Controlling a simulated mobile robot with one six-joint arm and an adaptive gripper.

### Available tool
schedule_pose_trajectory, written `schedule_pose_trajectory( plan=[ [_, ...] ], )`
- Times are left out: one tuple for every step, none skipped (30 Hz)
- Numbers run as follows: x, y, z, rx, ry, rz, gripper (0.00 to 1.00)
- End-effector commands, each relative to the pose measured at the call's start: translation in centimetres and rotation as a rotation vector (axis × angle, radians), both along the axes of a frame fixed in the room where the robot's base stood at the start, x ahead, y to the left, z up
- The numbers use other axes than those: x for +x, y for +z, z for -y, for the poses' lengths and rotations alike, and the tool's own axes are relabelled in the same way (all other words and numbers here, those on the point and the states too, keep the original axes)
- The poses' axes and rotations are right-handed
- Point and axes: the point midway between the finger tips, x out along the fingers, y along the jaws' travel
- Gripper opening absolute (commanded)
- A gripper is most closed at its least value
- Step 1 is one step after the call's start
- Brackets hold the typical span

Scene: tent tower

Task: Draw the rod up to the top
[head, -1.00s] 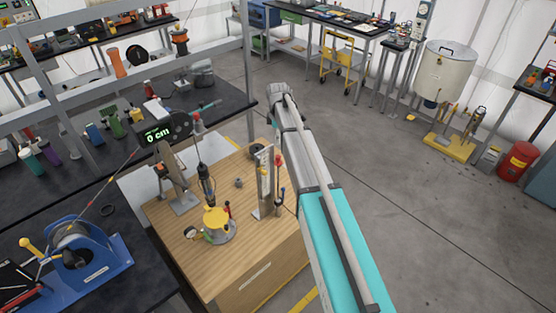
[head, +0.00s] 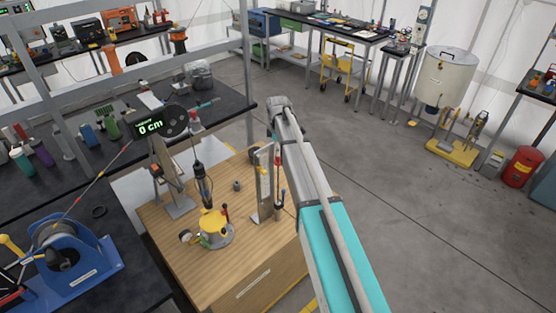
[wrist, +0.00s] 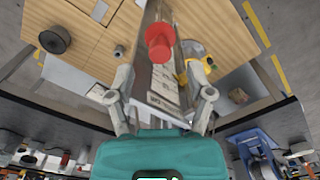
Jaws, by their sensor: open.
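A rod with a red knob (head: 278,158) stands upright beside a grey metal stand (head: 263,188) on the wooden bench. In the wrist view the large red knob (wrist: 160,40) lies ahead of my gripper (wrist: 158,72), roughly centred between the two spread fingers. My gripper is open and holds nothing; neither finger visibly touches the knob. The stand's labelled plate (wrist: 160,85) runs behind the knob. In the head view my gripper cannot be made out. The rod's lower part is hard to see.
A yellow-topped device (head: 213,226) stands on the wooden bench (head: 190,270), left of the stand. A display reading 0 cm (head: 149,126) is behind it. A blue winch (head: 65,258) sits on the dark bench at left. The floor (head: 400,200) at right is open.

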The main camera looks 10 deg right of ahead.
Motion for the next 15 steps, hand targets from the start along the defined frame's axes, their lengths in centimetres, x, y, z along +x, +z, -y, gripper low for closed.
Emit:
schedule_pose_trajectory(
  plan=[
    [0.0,-0.8,0.0,0.000,0.000,0.000,0.68],
    [0.0,-1.0,0.0,0.000,0.000,0.000,0.68],
    [0.0,-1.3,0.0,0.000,0.000,0.000,0.68],
    [0.0,-1.5,0.0,0.000,0.000,0.000,0.68],
    [0.0,-1.8,0.0,0.000,0.000,0.000,0.68],
    [0.0,-2.0,0.0,0.000,0.000,0.000,0.68],
    [0.0,-2.2,0.0,0.000,0.000,0.000,0.68],
    [0.0,-2.4,0.0,0.000,0.000,0.000,0.68],
    [0.0,-2.6,0.0,0.000,0.000,0.000,0.68],
    [0.0,-2.8,0.0,0.000,0.000,0.000,0.68],
    [0.0,-2.9,0.0,0.000,0.000,0.000,0.68],
    [0.0,-3.1,0.0,0.000,0.000,0.000,0.68],
    [0.0,-3.2,0.0,0.000,0.000,0.000,0.68],
    [0.0,-3.3,0.0,0.000,0.000,0.000,0.68],
    [0.0,-3.4,0.0,0.000,0.000,0.000,0.68]
  ],
)
